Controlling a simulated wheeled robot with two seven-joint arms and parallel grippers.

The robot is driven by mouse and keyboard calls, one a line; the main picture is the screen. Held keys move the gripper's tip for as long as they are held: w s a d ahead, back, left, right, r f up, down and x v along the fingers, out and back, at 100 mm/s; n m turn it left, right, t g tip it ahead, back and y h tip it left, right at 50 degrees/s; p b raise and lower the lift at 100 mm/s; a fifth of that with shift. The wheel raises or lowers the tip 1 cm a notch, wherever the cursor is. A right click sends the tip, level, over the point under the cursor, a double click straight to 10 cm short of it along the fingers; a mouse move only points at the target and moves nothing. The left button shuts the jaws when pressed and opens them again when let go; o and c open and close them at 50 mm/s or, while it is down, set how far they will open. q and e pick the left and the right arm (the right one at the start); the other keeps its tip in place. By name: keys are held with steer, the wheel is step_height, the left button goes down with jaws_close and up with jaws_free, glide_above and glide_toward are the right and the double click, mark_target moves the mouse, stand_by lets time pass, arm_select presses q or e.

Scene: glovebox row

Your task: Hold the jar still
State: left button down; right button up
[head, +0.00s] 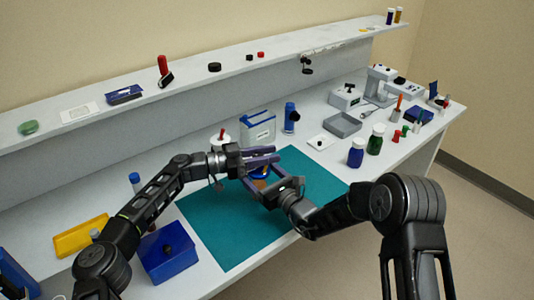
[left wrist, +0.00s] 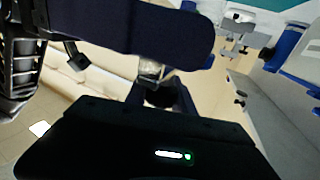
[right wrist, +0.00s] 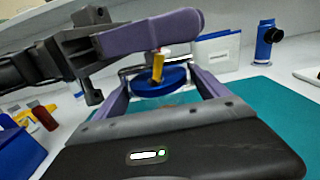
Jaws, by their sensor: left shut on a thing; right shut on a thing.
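The jar (head: 261,184) shows as a small brownish body at the middle of the mat, mostly hidden by my grippers. A round blue part (right wrist: 150,87) is at its top. My right gripper (head: 267,187) is shut on the jar, with a purple finger on each side of it. My left gripper (head: 277,156) reaches over the jar from the left. It is shut on a thin yellow piece (right wrist: 157,68) that stands upright over the blue part. Whether this piece touches the jar is unclear. The left wrist view is dark and shows little of the jar.
The teal mat (head: 225,235) is otherwise clear. A blue box (head: 168,252) and a yellow tray (head: 80,237) are at the left. A white container with a blue top (head: 258,131) stands behind. Blue (head: 356,153) and green (head: 376,140) bottles stand right.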

arm_select(q)
steer(key=shift+f+m+g, duration=0.1)
steer(key=shift+m+g, duration=0.4)
steer(key=shift+g, duration=0.2)
steer(key=shift+s+g, duration=0.15)
steer(key=shift+g, duration=0.25)
steer(key=c, duration=1.1)
jaws_free()
steer(key=shift+o, duration=0.2)
steer(key=shift+a, duration=0.1)
steer(key=s+a, duration=0.1)
steer(key=a, duration=1.1)
steer(key=shift+s, duration=0.15)
